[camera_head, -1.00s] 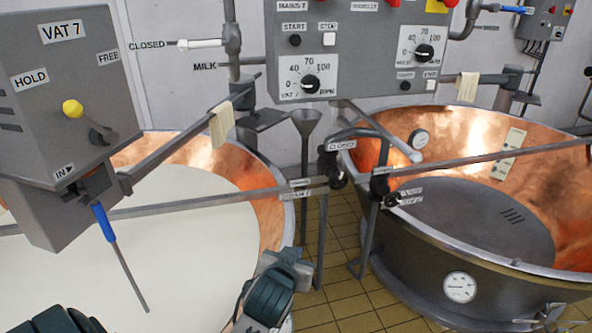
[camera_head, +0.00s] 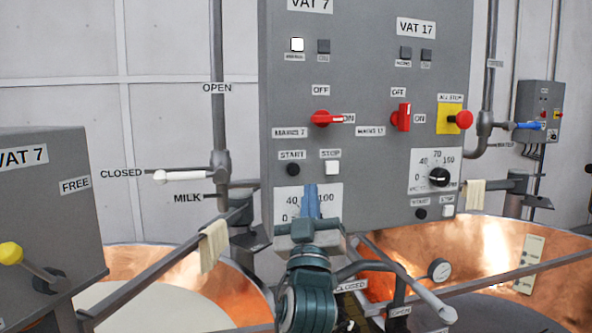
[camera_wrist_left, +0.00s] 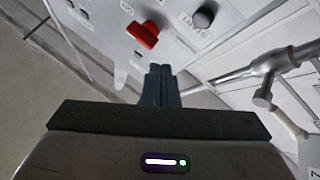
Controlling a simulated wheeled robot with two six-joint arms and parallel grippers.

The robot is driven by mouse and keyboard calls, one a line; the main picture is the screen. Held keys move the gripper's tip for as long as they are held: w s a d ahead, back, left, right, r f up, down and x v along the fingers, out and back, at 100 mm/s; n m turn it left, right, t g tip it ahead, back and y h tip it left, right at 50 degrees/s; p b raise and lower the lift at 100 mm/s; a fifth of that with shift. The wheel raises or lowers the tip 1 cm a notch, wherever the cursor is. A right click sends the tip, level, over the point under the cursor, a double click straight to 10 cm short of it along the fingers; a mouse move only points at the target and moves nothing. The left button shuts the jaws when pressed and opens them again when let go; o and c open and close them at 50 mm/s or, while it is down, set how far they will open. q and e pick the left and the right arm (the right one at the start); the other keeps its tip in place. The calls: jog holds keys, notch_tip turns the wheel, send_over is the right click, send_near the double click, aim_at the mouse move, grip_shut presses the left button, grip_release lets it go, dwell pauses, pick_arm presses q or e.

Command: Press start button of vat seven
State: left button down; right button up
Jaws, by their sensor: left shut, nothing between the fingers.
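The black round start button (camera_head: 293,169) of vat seven sits under its START label on the grey control panel (camera_head: 365,70). The white stop button (camera_head: 332,168) is to its right. My left gripper (camera_head: 311,190) is shut and empty, its blue fingers pointing up at the panel. In the head view its tips appear below and between the two buttons, covering much of the vat 7 speed dial plate (camera_head: 283,200). I cannot tell if they touch the panel. In the left wrist view the closed fingers (camera_wrist_left: 160,70) point toward the panel, with a black knob (camera_wrist_left: 204,17) by a START label. My right gripper is out of view.
The red MAINS 7 switch (camera_head: 322,118) points to ON and a white lamp (camera_head: 297,44) is lit above. A red all-stop button (camera_head: 463,119) is at right. Metal bars, a cloth (camera_head: 214,245) and a pipe (camera_head: 405,275) lie around my arm.

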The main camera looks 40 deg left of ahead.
aim_at(293, 169)
pick_arm(q)
jog(key=shift+y, duration=0.3)
jog(key=w+a+b, duration=0.1)
jog(key=a, duration=0.1)
jog(key=w+a+r+b, duration=0.1)
jog(key=w+a, duration=0.1)
jog(key=w+a+b, duration=0.1)
jog(key=w+a, duration=0.1)
jog(key=shift+w+a+r, duration=0.1)
jog(key=shift+a+r, duration=0.1)
jog(key=shift+a, duration=0.05)
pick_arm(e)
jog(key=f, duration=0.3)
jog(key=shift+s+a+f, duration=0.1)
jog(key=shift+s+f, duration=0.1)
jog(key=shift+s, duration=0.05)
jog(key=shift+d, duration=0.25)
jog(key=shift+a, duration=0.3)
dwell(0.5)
